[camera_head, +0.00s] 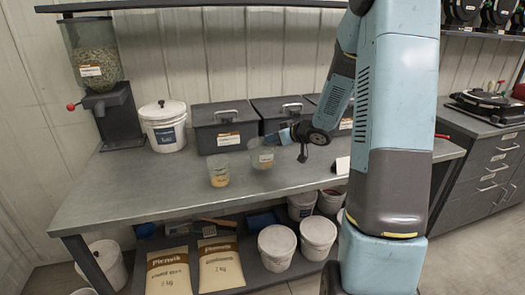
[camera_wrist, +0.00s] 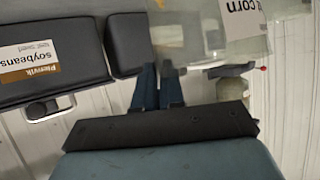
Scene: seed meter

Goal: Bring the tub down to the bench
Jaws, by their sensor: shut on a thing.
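In the wrist view the clear tub (camera_wrist: 190,35) fills the upper right, with a label ending in "corn". My gripper's fingers (camera_wrist: 160,75) are close together at its wall, shut on it. A second clear tub with yellowish contents (camera_head: 219,172) stands on the bench just to the left.
Dark lidded bins (camera_head: 224,128) line the back of the bench; one reads "soybeans" in the wrist view (camera_wrist: 50,50). A white bucket (camera_head: 164,127) and a seed dispenser (camera_head: 95,70) stand at the left. The front left of the bench is clear. Sacks and buckets sit below.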

